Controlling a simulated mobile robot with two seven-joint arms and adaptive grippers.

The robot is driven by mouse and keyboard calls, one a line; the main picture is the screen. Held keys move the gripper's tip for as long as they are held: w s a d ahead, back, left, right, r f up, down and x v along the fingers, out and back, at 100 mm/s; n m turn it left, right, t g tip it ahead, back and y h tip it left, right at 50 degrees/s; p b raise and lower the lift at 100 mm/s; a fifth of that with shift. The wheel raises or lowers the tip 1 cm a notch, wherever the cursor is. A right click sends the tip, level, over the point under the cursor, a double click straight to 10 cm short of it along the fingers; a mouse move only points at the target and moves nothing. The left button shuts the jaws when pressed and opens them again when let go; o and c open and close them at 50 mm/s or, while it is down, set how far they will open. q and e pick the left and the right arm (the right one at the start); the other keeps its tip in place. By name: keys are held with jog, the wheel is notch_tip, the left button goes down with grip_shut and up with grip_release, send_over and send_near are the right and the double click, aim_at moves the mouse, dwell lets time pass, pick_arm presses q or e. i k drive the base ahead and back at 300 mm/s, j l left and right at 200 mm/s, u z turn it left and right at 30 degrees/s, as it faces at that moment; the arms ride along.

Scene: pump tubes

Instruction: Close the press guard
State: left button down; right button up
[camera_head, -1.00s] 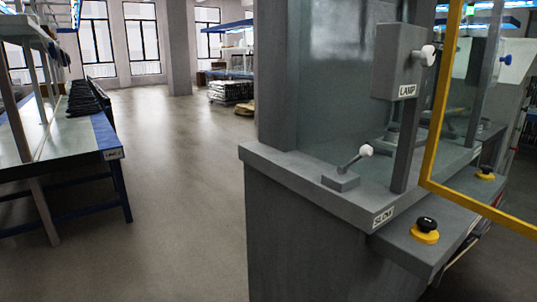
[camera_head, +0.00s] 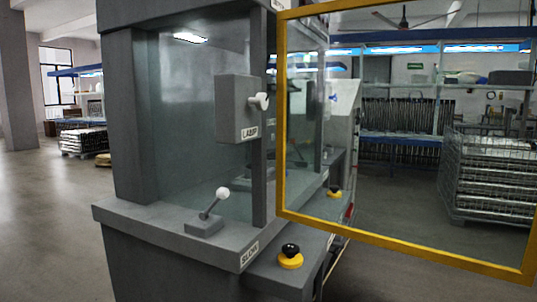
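The press guard (camera_head: 400,251) is a clear panel in a yellow frame. It stands swung out from the grey press (camera_head: 120,130) toward the right, its near lower corner at the right edge of the view. Its left upright is close to the press's front post. The press has a grey LAMP box (camera_head: 234,105) with a white knob, a lever (camera_head: 212,205) with a white ball beside the SLOW label, and a black button on a yellow base (camera_head: 290,258) on the front ledge. Neither of my grippers is in view.
Behind the guard, a wire cage (camera_head: 488,180) stands at the right, with blue-edged racks (camera_head: 400,140) at the back. A second black-and-yellow button (camera_head: 333,192) is farther along the ledge. Floor is clear at the left and below the guard.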

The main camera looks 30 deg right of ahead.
aim_at(525, 276)
jog(key=z, duration=1.4)
